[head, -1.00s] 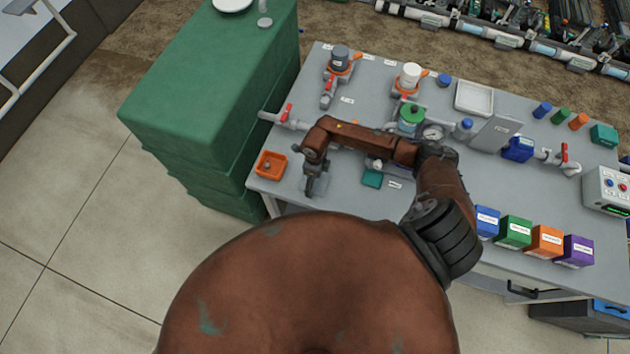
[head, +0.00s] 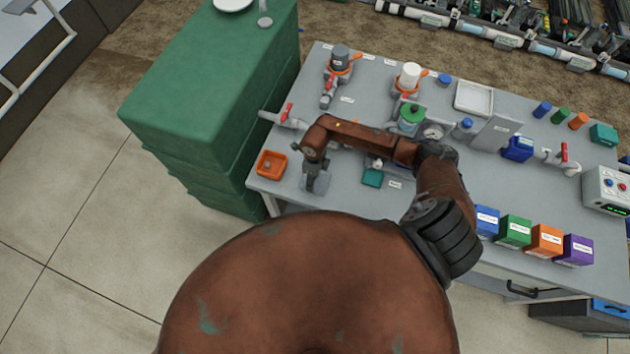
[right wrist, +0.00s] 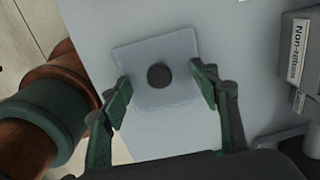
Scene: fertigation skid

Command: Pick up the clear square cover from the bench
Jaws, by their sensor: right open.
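The clear square cover (right wrist: 180,52) lies flat on the grey bench, a hazy pale plate with a round dark knob at its middle in the right wrist view. In the head view the cover (head: 321,186) shows as a small pale grey square near the bench's front left edge, partly hidden by my gripper. My right gripper (right wrist: 160,90) is open, with its green fingertips on either side of the cover and the knob in the gap between them. It also shows in the head view (head: 313,171), above the cover. Whether the fingertips touch the cover cannot be told. My left gripper is not in view.
An orange tray (head: 271,164) stands left of the cover, and a teal block (head: 373,178) to its right. A grey box labelled "Non-return" (right wrist: 300,60) stands at the right in the wrist view. Valves and bottles fill the back of the bench (head: 480,200).

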